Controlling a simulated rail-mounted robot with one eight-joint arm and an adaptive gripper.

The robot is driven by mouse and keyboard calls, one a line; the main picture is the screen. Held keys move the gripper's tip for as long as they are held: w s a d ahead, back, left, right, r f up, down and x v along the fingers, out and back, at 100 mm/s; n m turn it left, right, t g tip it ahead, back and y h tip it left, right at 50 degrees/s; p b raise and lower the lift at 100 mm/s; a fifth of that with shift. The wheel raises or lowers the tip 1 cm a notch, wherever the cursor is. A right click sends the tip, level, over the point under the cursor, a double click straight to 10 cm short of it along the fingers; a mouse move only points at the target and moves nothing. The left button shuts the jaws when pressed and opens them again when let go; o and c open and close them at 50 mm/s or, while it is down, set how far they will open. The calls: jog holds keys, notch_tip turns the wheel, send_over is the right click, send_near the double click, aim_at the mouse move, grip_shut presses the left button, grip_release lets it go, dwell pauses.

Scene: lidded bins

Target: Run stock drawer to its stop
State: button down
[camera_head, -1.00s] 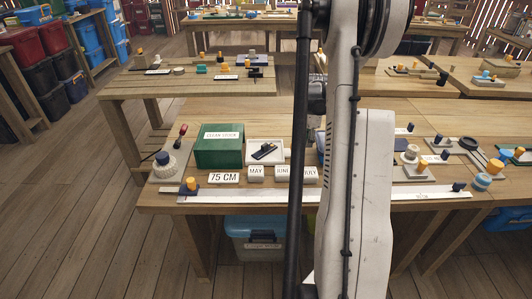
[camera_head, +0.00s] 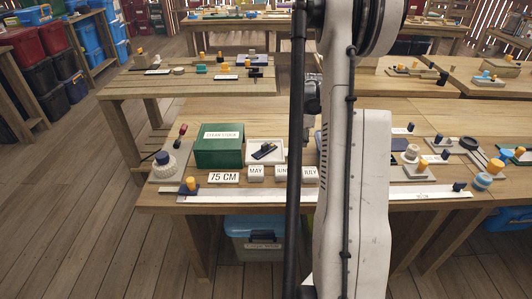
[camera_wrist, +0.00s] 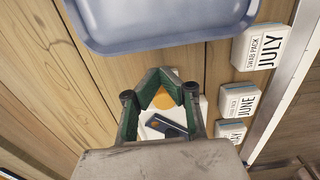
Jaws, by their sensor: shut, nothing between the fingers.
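A green box (camera_head: 219,150) with a label that seems to read "CLEAN STOCK" stands on the near bench, left of my arm. I cannot tell from these frames whether it is the stock drawer; no drawer front or handle shows clearly. My gripper (camera_wrist: 168,82) has green fingers and is shut and empty in the wrist view, above the bench. Behind its fingers show an orange round thing (camera_wrist: 164,100) and a dark piece (camera_wrist: 166,126) on white. In the head view my arm hides the gripper and part of the bench.
A blue-grey tray (camera_wrist: 160,42) lies beyond the fingers. White blocks marked JULY (camera_wrist: 258,46), JUNE (camera_wrist: 239,100) and MAY (camera_head: 256,173) stand along the bench front, near a long white strip (camera_head: 240,196). A blue lidded bin (camera_head: 255,240) sits under the bench.

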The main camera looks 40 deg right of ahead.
aim_at(264, 144)
jog(key=shift+w+a+b, duration=1.05)
jog(key=shift+w+a, duration=4.9)
jog(key=shift+a, duration=0.05)
dwell(0.6)
jog(key=shift+s+d, duration=0.1)
jog(key=shift+d, duration=0.05)
jog(key=shift+s+d, duration=0.45)
jog(key=shift+r+p, duration=1.45)
jog(key=shift+r, duration=2.05)
